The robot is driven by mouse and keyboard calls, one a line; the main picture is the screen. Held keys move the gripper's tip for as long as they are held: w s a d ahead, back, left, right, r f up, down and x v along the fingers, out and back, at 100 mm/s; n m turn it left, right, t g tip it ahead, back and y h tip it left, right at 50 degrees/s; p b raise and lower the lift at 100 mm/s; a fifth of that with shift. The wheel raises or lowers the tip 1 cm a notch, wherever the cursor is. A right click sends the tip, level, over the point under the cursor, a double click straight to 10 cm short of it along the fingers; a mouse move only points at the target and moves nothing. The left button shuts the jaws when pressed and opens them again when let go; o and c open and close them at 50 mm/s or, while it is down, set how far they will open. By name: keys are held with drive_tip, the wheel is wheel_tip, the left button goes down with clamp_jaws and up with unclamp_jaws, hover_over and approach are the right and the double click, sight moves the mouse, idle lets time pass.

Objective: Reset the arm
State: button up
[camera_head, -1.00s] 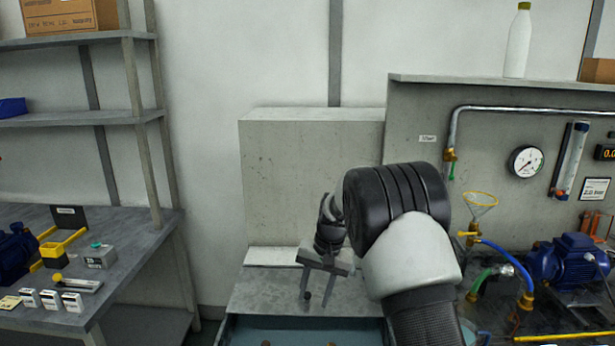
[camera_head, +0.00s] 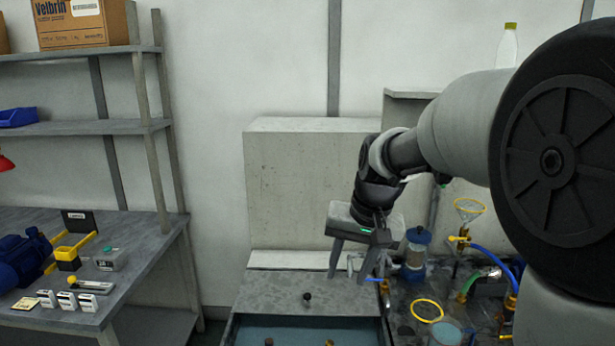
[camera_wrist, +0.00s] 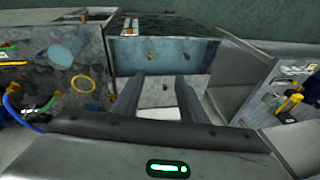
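My gripper (camera_head: 352,272) hangs from my arm above the right part of the grey cabinet top in the head view. Its two fingers point down and stand well apart, with nothing between them. In the wrist view the open fingers (camera_wrist: 160,80) spread over the grey surface. My arm comes in from the right and is bent at the wrist. Its large upper links cover much of the right side of the head view.
The grey cabinet top (camera_head: 270,290) carries a small dark knob (camera_head: 307,297); an open drawer (camera_head: 300,332) is below. A blue-capped container (camera_head: 415,255) stands close right of my gripper. A bench (camera_head: 130,255) with small items is at left. The pump panel is partly hidden.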

drive_tip(key=s+d+r+t+p, duration=0.1)
drive_tip(key=s+d+r, duration=0.1)
drive_tip(key=s, duration=0.5)
drive_tip(key=s+d+r+n+t+h+p, duration=0.1)
drive_tip(key=s+d+r+p, duration=0.1)
drive_tip(key=s+r, duration=0.2)
drive_tip(key=s+d+r+t+p, duration=0.1)
drive_tip(key=s+d+r+p, duration=0.1)
drive_tip(key=s, duration=0.9)
drive_tip(key=shift+r+n+h, duration=0.3)
drive_tip(key=shift+r+h, duration=0.1)
drive_tip(key=shift+r, duration=0.5)
